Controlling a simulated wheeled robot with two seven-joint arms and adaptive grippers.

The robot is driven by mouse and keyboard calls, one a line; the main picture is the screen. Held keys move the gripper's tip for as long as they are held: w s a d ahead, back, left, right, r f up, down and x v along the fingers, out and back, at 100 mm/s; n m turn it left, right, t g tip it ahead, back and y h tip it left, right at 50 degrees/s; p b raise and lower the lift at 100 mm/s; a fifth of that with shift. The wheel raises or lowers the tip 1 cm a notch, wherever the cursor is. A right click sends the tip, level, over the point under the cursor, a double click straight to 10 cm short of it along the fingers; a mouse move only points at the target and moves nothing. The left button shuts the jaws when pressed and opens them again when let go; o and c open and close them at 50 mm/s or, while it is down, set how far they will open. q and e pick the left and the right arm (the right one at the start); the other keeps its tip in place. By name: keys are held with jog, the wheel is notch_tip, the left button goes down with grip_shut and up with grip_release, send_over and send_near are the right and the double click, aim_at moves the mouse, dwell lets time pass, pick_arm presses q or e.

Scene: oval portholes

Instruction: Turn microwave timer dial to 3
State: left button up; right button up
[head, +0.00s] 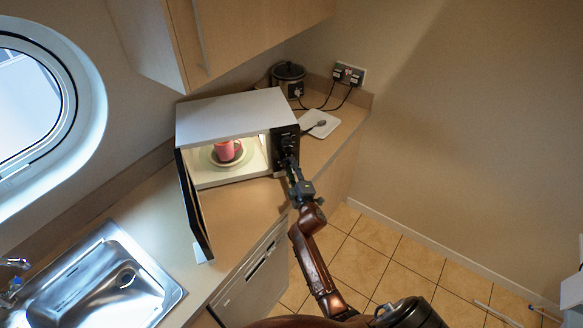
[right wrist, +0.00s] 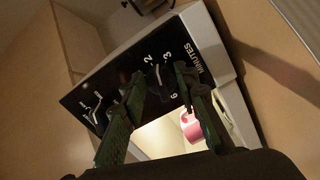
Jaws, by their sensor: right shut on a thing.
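The white microwave (head: 235,112) stands on the counter with its door (head: 193,210) open to the left. Its black control panel (head: 284,139) faces me. In the right wrist view the timer dial (right wrist: 160,78) is a dark knob beside the printed numbers 2, 3 and 6 and the word MINUTES. My right gripper (head: 290,163) is at the panel. Its two green-black fingers (right wrist: 160,88) are either side of the dial and shut on it. The dial's exact pointer setting is hard to tell. A second dial (right wrist: 92,113) lies farther left on the panel. My left gripper is out of view.
A pink mug (head: 225,151) stands on a plate inside the microwave. A white dish (head: 319,124) with a spoon and a dark cooker (head: 288,76) are behind it to the right. The sink (head: 97,285) is at lower left.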

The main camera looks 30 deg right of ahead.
jog(key=m, duration=0.5)
jog(key=shift+a+f+p, duration=0.1)
jog(key=shift+f+p, duration=0.2)
jog(key=shift+p, duration=0.05)
dwell(0.4)
jog(key=o, duration=1.1)
jog(key=shift+o, duration=0.2)
jog(key=v, duration=1.2)
